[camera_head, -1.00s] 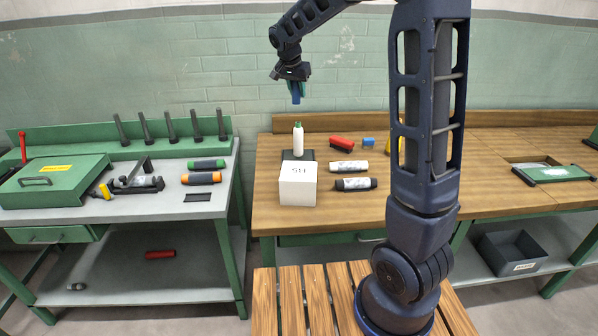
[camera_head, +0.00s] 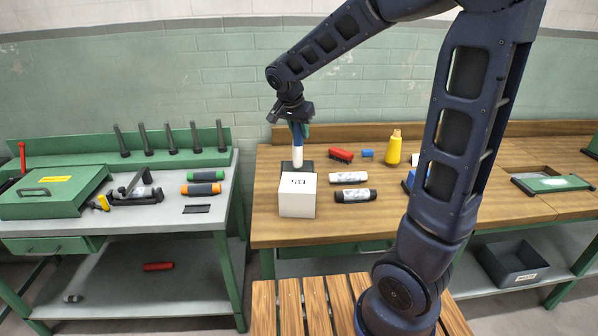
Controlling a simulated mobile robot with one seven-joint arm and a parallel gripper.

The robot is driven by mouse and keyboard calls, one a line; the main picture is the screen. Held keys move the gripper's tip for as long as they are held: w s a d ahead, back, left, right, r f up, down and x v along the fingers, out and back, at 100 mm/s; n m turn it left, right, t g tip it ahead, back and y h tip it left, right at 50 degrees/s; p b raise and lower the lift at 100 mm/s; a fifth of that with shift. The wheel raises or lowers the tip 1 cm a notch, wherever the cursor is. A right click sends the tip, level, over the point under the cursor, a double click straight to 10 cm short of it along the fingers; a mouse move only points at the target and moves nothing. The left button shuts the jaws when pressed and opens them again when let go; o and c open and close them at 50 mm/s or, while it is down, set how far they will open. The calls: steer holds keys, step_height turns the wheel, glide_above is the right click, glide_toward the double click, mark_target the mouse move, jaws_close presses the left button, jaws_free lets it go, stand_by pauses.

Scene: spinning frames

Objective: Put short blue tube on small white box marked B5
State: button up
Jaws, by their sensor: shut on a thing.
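My gripper (camera_head: 297,122) points down at the back left of the wooden bench and is shut on a short blue tube (camera_head: 297,136), held upright. The tube's lower end overlaps the top of a white bottle (camera_head: 297,157) in the picture; I cannot tell whether they touch. The bottle's green cap is hidden now. A small white box (camera_head: 297,200) with a dark marking on top, too small to read surely, stands in front of the bottle, nearer to me. The tube is behind and above the box, apart from it in the picture.
The bottle stands by a dark pad (camera_head: 306,165). Right of the box lie a white tube (camera_head: 349,177) and a black-ended one (camera_head: 355,194). A red object (camera_head: 341,155), a small blue block (camera_head: 367,153) and a yellow bottle (camera_head: 393,148) are farther back. A grey-topped bench (camera_head: 190,222) stands left.

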step_height(320, 180, down, 14)
steer(key=shift+f, duration=0.1)
stand_by(0.5)
steer(key=shift+f, duration=0.2)
steer(key=o, duration=1)
steer(key=shift+c, duration=0.2)
steer(key=shift+r, duration=0.1)
steer(key=v, duration=1.2)
steer(key=s+d+r+n+y, duration=0.1)
steer(key=s+d+r, duration=0.2)
steer(key=d, duration=0.4)
steer(key=s+d+r+n, duration=0.2)
steer(key=s+d, duration=0.1)
steer(key=d, duration=0.4)
steer(key=s+d+r+n+y, duration=0.1)
steer(key=s+d+r+n, duration=0.1)
steer(key=s+d, duration=0.6)
steer(key=s+n, duration=0.1)
steer(key=s, duration=0.2)
steer(key=shift+s+n+t+y, duration=0.3)
steer(key=shift+s+n+t, duration=0.05)
steer(key=shift+n+t, duration=0.05)
